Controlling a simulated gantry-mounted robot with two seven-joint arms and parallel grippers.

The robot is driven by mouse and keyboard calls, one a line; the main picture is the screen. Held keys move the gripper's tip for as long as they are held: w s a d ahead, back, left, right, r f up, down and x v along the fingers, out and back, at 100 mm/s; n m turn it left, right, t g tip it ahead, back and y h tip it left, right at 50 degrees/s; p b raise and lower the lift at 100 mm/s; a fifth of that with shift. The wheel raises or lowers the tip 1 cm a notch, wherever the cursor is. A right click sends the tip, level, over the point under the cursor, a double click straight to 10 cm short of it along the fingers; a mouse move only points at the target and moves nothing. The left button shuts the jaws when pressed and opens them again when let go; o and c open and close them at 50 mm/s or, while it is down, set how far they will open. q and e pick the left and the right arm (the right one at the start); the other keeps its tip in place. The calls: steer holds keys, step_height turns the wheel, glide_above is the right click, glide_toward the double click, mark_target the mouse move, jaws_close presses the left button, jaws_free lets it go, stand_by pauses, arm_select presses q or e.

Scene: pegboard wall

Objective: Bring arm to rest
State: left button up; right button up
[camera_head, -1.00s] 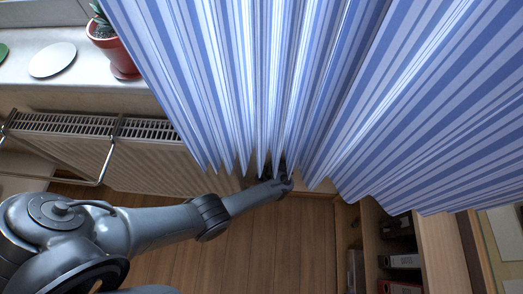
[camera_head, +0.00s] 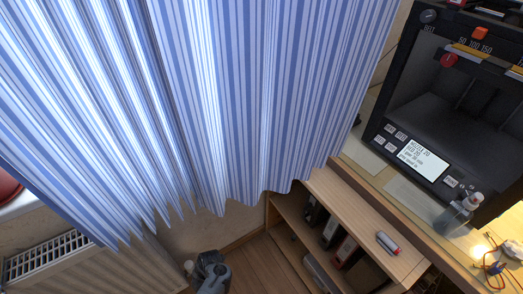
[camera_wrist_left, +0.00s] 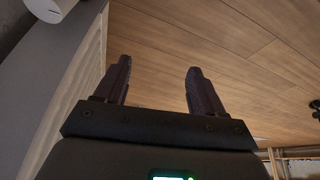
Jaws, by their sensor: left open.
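My left gripper (camera_wrist_left: 158,86) shows in the left wrist view with its two dark fingers spread apart and nothing between them. It points over the bare wooden floor (camera_wrist_left: 200,45), close to the side of a radiator (camera_wrist_left: 72,85) on the left. In the head view only a grey part of my arm (camera_head: 212,272) shows at the bottom, below the curtain. The left fingertips are out of that view. My right gripper is in neither view.
A blue-and-white striped curtain (camera_head: 230,100) hangs across the head view, above the radiator (camera_head: 90,268). A low wooden shelf (camera_head: 365,225) with binders (camera_head: 345,250) stands right of my arm. A black 3D printer (camera_head: 460,110) and a small bottle (camera_head: 458,215) are on the bench at right.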

arm_select(q)
steer(key=s+a+g+p, duration=0.2)
steer(key=s+p, duration=0.4)
steer(key=s, duration=0.8)
steer(key=s+r+m+h+p, duration=0.1)
steer(key=s+r+m+p, duration=0.1)
steer(key=s+r+p, duration=0.6)
steer(key=w+d+r+m+t+h+p, duration=0.1)
steer(key=w+r+m+t+p, duration=0.2)
steer(key=r+m, duration=0.8)
steer(key=w+d+r+m+t+h+p, duration=0.1)
steer(key=w+d+r+m+t+p, duration=0.3)
steer(key=r, duration=1.3)
steer(key=w+a+r+m+t+p, duration=0.1)
steer(key=r+m+t+p, duration=0.1)
steer(key=r+m, duration=0.95)
step_height(320, 180, up, 41)
steer(key=m+p, duration=0.1)
steer(key=p, duration=3.7)
steer(key=shift+s, duration=0.3)
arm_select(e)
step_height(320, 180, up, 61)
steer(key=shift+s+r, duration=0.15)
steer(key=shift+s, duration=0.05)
arm_select(q)
steer(key=shift+f, duration=0.1)
